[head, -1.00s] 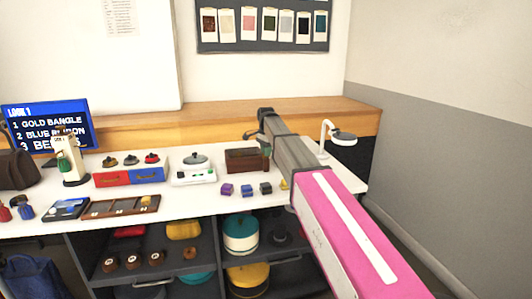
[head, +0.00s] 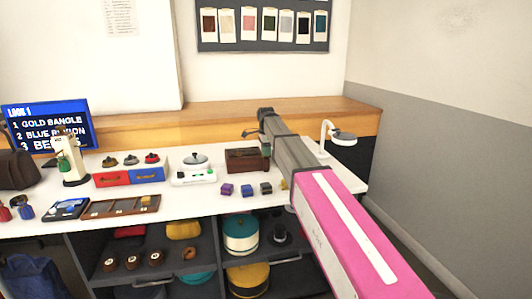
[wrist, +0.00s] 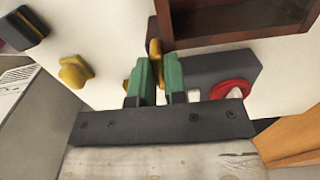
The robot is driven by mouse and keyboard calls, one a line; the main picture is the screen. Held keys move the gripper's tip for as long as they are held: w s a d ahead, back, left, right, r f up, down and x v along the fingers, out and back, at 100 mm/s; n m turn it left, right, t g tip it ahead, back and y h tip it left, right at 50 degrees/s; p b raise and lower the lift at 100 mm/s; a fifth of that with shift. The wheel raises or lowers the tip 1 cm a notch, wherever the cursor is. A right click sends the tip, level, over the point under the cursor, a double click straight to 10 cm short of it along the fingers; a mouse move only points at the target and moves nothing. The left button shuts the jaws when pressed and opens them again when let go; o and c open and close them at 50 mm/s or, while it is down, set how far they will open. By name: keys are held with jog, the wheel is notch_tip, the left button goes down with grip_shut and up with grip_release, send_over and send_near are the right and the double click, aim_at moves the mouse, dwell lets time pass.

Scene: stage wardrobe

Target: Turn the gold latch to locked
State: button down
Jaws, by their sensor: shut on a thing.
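The gold latch (wrist: 155,52) shows in the wrist view as a narrow upright gold piece. It stands between the two green fingers of my gripper (wrist: 157,80), which are shut on it. It sits at the left end of a dark grey block (wrist: 215,72), whose lower part is hidden by my gripper. A red and white round piece (wrist: 232,89) is at the block's right side. In the head view, my arm mostly hides this spot, and the latch cannot be made out.
A brown box (head: 245,160) stands close by; its dark window side (wrist: 240,18) fills the top of the wrist view. A gold-yellow piece (wrist: 75,71) and a dark block (wrist: 25,28) lie to the left. A white lamp (head: 342,137) stands right of my arm.

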jog(key=shift+r, duration=0.1)
jog(key=c, duration=1.2)
grip_release()
jog(key=shift+o, duration=0.2)
notch_tip(320, 180, up, 11)
